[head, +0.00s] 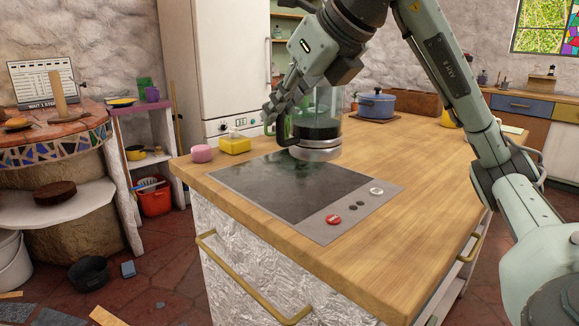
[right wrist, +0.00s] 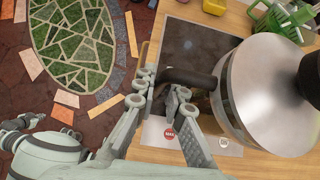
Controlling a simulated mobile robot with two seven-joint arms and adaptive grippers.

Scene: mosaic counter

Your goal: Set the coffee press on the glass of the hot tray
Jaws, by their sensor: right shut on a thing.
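The coffee press (head: 322,108) is a clear glass cylinder with dark contents, a metal base band and a black handle. My right gripper (head: 277,118) is shut on the press's black handle, at the press's left side. In the right wrist view the gripper (right wrist: 163,92) grips the handle (right wrist: 190,78), and the metal lid (right wrist: 275,90) hides part of the tray (right wrist: 195,50).
A blue pot (head: 376,105) stands farther back. The tray's control strip has a red knob (head: 333,219) and a pale knob (head: 376,191). The wooden counter (head: 430,200) is clear to the right.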

